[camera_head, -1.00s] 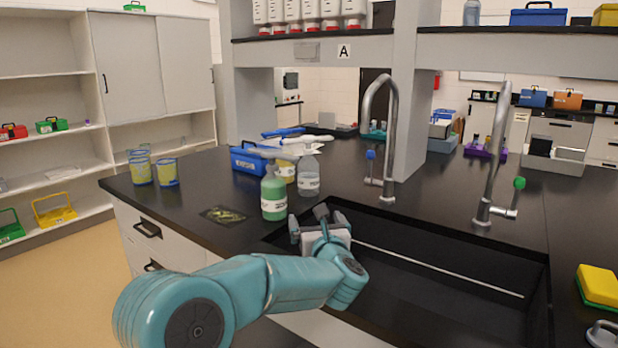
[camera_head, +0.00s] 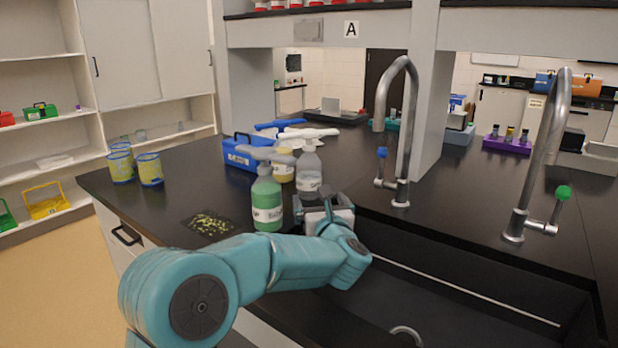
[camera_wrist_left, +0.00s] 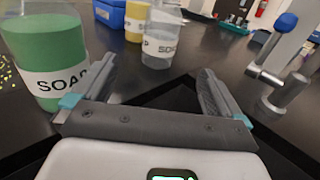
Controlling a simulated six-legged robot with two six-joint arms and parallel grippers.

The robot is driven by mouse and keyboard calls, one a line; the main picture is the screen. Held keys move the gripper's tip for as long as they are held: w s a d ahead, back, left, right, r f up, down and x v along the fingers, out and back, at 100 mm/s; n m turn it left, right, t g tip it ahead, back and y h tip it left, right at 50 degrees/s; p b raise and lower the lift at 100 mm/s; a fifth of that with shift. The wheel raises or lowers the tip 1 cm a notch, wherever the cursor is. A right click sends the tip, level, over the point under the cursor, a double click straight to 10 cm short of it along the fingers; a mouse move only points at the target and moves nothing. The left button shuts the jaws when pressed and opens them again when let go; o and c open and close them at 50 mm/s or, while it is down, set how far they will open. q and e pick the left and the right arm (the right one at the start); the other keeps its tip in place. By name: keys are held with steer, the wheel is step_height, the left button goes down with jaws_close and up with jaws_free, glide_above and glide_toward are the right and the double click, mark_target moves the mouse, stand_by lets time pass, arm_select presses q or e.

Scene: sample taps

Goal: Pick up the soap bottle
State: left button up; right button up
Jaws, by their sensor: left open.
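My left gripper (camera_head: 322,205) is open and empty, low by the sink's far left corner, just right of the green bottle. In the left wrist view, the green bottle (camera_wrist_left: 45,50) is outside the left finger, and its SOAP label is partly covered by that finger. The clear bottle (camera_wrist_left: 160,42) is ahead, beyond the open jaws (camera_wrist_left: 158,70).
A blue toolbox (camera_head: 240,156) stands behind the bottles. Yellow-and-blue cups (camera_head: 149,170) are at left, and a dark speckled patch (camera_head: 208,224) lies in front. A tall tap (camera_head: 403,130) rises right of the bottles behind the sink (camera_head: 440,290). Bench between cups and bottles is clear.

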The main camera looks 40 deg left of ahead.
mark_target(310, 180)
arm_select(q)
steer(key=p+x, duration=0.2)
steer(key=x, duration=0.8)
steer(key=shift+w+a, duration=0.1)
steer(key=shift+a, duration=0.1)
steer(key=shift+p+x, duration=0.95)
steer(key=shift+x, duration=1.75)
steer(key=shift+w, duration=0.1)
steer(key=shift+r, duration=0.1)
steer(key=c, duration=1.5)
step_height(310, 180, up, 20)
steer(key=p, duration=0.9)
